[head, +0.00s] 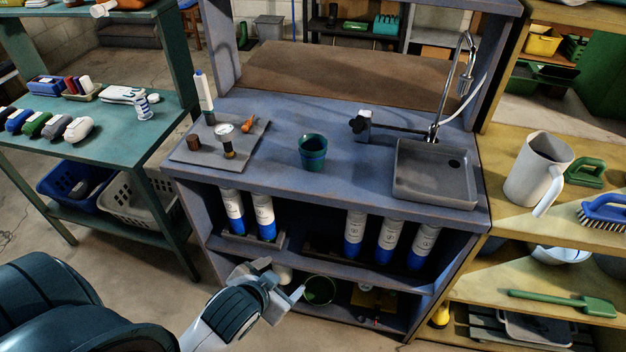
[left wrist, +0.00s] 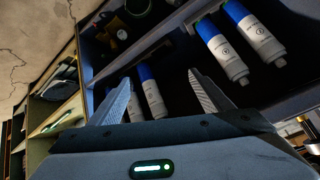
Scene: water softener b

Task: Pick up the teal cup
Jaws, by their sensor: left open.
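The teal cup (head: 312,152) stands upright on the blue-grey worktop, between the grey plate with fittings and the sink. It does not show in the left wrist view. My left gripper (head: 290,285) is low in front of the bench's shelves, below and in front of the cup and well apart from it. In the left wrist view its two fingers (left wrist: 163,100) are spread with nothing between them, facing the shelf of white and blue filter cartridges (left wrist: 222,52). My right gripper is in neither view.
A grey sink (head: 432,180) with a tall faucet is right of the cup. A grey plate (head: 190,155) with a gauge and white marker stands left. Filter cartridges (head: 387,240) fill the shelf below the worktop. The worktop around the cup is clear.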

